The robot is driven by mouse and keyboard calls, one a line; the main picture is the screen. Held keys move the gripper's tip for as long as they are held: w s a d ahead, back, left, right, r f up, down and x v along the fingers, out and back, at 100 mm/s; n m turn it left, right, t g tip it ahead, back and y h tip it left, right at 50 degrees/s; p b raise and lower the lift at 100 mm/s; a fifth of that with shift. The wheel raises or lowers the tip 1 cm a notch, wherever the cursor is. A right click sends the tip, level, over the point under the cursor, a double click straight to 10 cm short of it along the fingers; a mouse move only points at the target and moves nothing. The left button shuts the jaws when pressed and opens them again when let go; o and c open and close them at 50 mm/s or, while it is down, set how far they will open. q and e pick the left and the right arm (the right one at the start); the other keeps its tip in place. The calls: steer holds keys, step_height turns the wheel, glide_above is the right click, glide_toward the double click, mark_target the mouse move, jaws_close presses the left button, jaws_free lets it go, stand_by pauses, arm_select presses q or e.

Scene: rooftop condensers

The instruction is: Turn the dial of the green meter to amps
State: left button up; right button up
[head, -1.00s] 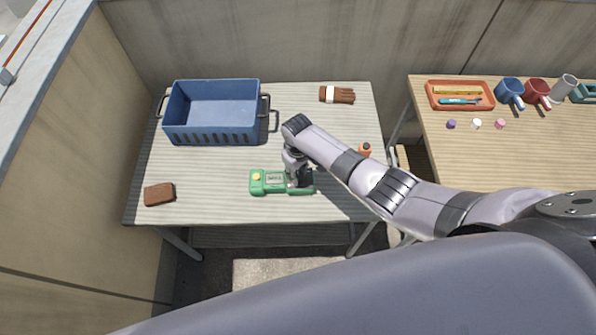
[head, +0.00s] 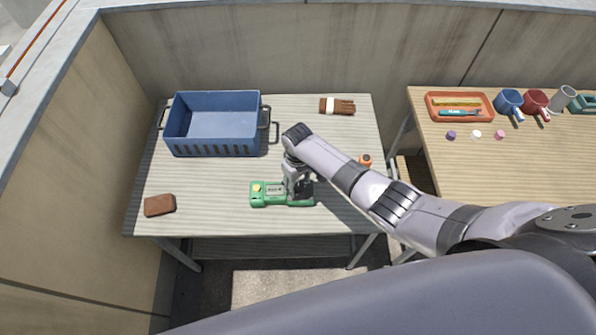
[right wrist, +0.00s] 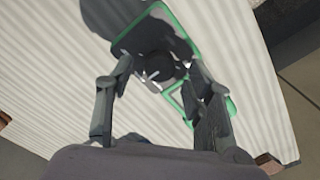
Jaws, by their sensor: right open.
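The green meter (head: 268,195) lies on the near middle of the left table, with a yellow spot and a small display on its left part. My right gripper (head: 300,195) is over the meter's right end and hides part of it. In the right wrist view the fingers of my right gripper (right wrist: 160,85) are spread apart. A dark round dial (right wrist: 156,66) with light marks shows between and just beyond them on the green-edged meter (right wrist: 170,20). I cannot tell whether the fingers touch the dial, nor read its setting. My left gripper is not in view.
A blue crate (head: 215,145) stands at the back left. An orange item (head: 365,160) stands beside my right arm. Another table (head: 470,165) holds a tray (head: 459,117) and mugs.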

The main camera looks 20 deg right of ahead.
mark_target(298, 186)
step_height(298, 186, up, 11)
stand_by(0.4)
stand_by(0.4)
